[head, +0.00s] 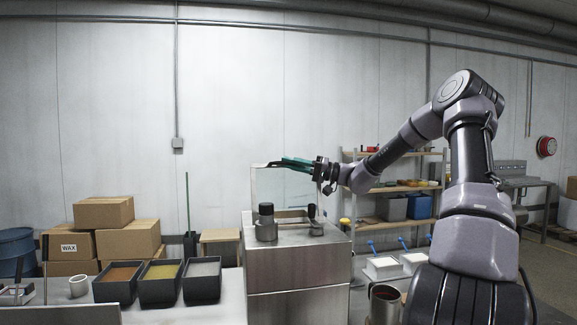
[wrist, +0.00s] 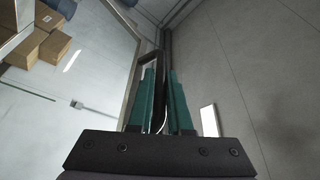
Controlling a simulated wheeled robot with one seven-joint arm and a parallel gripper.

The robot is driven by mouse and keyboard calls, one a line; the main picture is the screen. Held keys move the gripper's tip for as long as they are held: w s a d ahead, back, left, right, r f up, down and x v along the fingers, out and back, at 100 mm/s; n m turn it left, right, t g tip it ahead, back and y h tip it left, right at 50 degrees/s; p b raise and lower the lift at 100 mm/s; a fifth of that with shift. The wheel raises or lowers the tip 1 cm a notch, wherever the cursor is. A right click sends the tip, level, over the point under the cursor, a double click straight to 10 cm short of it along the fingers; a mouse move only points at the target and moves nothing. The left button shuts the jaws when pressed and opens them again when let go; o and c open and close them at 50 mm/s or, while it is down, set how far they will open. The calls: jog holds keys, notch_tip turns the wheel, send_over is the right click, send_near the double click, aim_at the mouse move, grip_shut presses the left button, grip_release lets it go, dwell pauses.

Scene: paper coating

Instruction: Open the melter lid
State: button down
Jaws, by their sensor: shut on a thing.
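The melter (head: 297,270) is a box-shaped metal unit in the middle of the head view. Its lid (head: 275,190) is a clear pane that stands raised, about upright, above the top of the melter. My gripper (head: 288,163), with green fingers, is at the upper edge of the lid. In the wrist view my gripper (wrist: 160,95) is shut on a dark handle (wrist: 152,57) beside the lid's clear pane (wrist: 85,65). The fingers hide part of the handle.
Dark cylindrical parts (head: 265,222) stand on the melter's top. Three dark bins (head: 200,288) sit on the counter at the left, with cardboard boxes (head: 127,243) behind. White tubs with blue-handled tools (head: 383,268) and a shelf rack (head: 385,188) are at the right.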

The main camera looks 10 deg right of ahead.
jog(key=shift+s, duration=0.5)
jog(key=c, duration=0.8)
grip_release()
jog(key=shift+c, duration=0.2)
jog(key=shift+d, duration=0.1)
jog(key=v, duration=1)
jog(key=shift+s+d, duration=0.15)
jog(key=shift+d, duration=0.15)
jog(key=shift+f, duration=0.1)
